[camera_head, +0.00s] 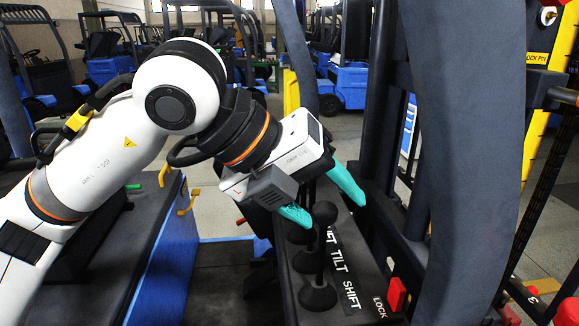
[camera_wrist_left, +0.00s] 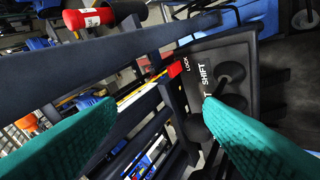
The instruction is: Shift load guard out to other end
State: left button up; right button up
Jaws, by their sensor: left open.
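The lever console (camera_head: 380,275) carries a label strip (camera_head: 345,270) on which TILT and SHIFT can be read, with part of another word. Several black levers stand along it. The lever by SHIFT (camera_head: 318,294) has a round base and a ball knob, and stands nearly upright. My left gripper (camera_head: 322,199) is open, its teal fingers spread above and around the lever tops. No grip on a knob shows. In the left wrist view the SHIFT label (camera_wrist_left: 203,76) and black levers lie between and beyond the fingers. I cannot pick out the load guard.
A red part (camera_head: 397,294) sits by the LOCK label at the console's near right. A dark post (camera_head: 465,150) and mast rails stand close on the right. A blue-sided body (camera_head: 165,260) is on the left. Blue forklifts (camera_head: 345,90) stand behind.

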aim_at(320, 207)
pick_arm(q)
jog(key=w+a+r+n+t+y, duration=0.2)
jog(key=a+t+y, duration=0.1)
jog(key=a, duration=0.1)
jog(key=x, duration=0.7)
jog(key=b+x, duration=0.3)
jog(key=shift+w+d+f+b, duration=0.1)
jog(key=shift+w+f+b, duration=0.1)
jog(key=shift+f+b, duration=0.15)
jog(key=shift+w+d+f, duration=0.2)
jog(key=shift+w, duration=0.05)
jog(key=c, duration=0.8)
